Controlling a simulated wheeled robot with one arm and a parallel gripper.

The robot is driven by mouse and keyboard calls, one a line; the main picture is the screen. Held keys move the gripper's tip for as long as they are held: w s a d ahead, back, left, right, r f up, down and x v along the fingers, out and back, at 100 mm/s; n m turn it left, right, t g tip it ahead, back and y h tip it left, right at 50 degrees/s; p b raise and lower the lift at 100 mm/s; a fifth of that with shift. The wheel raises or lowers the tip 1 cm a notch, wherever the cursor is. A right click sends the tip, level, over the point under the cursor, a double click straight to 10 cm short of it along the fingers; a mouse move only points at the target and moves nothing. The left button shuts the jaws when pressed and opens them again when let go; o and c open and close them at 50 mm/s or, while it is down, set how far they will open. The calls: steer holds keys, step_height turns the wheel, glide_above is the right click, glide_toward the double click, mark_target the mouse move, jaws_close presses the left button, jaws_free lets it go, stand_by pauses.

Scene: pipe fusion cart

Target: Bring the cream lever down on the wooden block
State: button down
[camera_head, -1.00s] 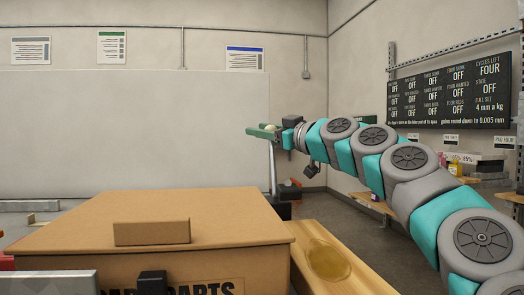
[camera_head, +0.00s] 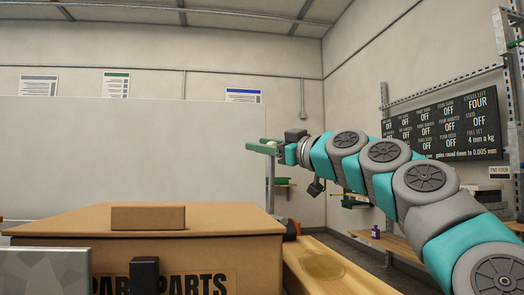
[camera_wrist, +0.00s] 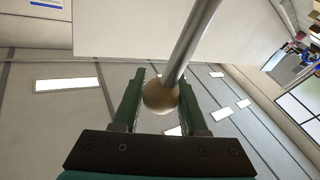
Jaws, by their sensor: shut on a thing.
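My gripper (camera_head: 265,146) has its green fingers shut on the round cream-tan knob (camera_wrist: 160,97) of the lever, seen in the wrist view. A grey metal rod (camera_wrist: 191,45) runs from the knob up and to the right in that view. In the head view the lever's rod (camera_head: 270,185) stands nearly upright below my gripper, and its lower end is hidden behind the cardboard box. A light wooden piece (camera_head: 345,276) with a round mark lies at the bottom right of the box; I cannot tell whether it is the wooden block.
A large cardboard box (camera_head: 215,255) fills the lower middle, with a small brown carton (camera_head: 148,217) on top. A grey metal piece (camera_head: 45,272) is at lower left. A dark display board (camera_head: 445,127) hangs on the right wall, above a wooden shelf (camera_head: 400,247).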

steer(key=shift+s+r, duration=0.25)
steer(key=shift+s, duration=0.1)
steer(key=c, duration=0.9)
jaws_free()
steer(key=shift+o, duration=0.7)
steer(key=shift+s+r, duration=0.15)
steer(key=shift+s, duration=0.05)
steer(key=o, duration=0.3)
steer(key=shift+w+f, duration=0.1)
steer(key=shift+f, duration=0.1)
steer(key=shift+v, duration=3.95)
steer(key=shift+w, duration=0.1)
